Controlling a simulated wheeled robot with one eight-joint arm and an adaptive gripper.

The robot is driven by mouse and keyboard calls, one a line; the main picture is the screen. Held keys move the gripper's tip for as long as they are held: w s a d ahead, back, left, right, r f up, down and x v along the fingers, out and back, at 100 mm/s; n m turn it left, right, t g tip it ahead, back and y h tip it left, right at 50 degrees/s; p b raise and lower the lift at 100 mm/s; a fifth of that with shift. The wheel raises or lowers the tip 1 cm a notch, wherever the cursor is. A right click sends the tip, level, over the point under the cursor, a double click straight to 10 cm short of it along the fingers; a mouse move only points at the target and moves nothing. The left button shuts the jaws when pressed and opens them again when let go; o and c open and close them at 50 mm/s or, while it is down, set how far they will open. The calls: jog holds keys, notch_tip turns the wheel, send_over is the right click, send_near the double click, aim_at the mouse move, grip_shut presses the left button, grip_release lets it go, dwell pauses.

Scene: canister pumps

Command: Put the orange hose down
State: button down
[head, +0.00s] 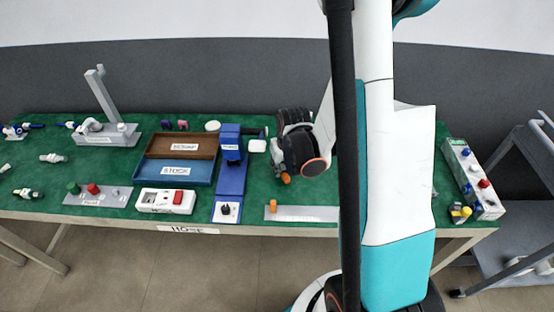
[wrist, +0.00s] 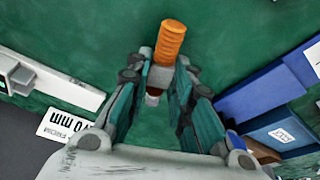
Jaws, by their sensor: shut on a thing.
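The orange hose (wrist: 170,42) is a short ribbed piece with a grey collar, sticking out beyond my fingertips in the wrist view. My gripper (wrist: 160,85) is shut on it around the collar; a dark red and white end shows between the fingers. In the head view my gripper (head: 288,174) is over the green table, right of the blue stand, with the orange tip (head: 286,180) showing below it. Whether the hose touches the table cannot be told. My arm hides part of the table on the right.
A pale strip (head: 310,213) with an orange piece (head: 273,205) lies at the front edge. The blue stand (head: 230,178), brown tray (head: 207,150) and blue tray (head: 202,184) are to the left. Green table surface (wrist: 235,35) around the hose is clear.

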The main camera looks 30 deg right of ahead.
jog(key=shift+w, duration=0.4)
jog(key=w, duration=0.1)
jog(key=w+b, duration=0.1)
jog(key=w+f, duration=0.1)
jog(key=shift+d+f, duration=0.1)
jog(key=shift+d, duration=0.15)
jog(key=shift+f, duration=0.1)
jog(key=shift+f+b, duration=0.2)
jog(key=shift+b, duration=0.15)
jog(key=c, duration=1.4)
grip_release()
jog(key=shift+r, duration=0.1)
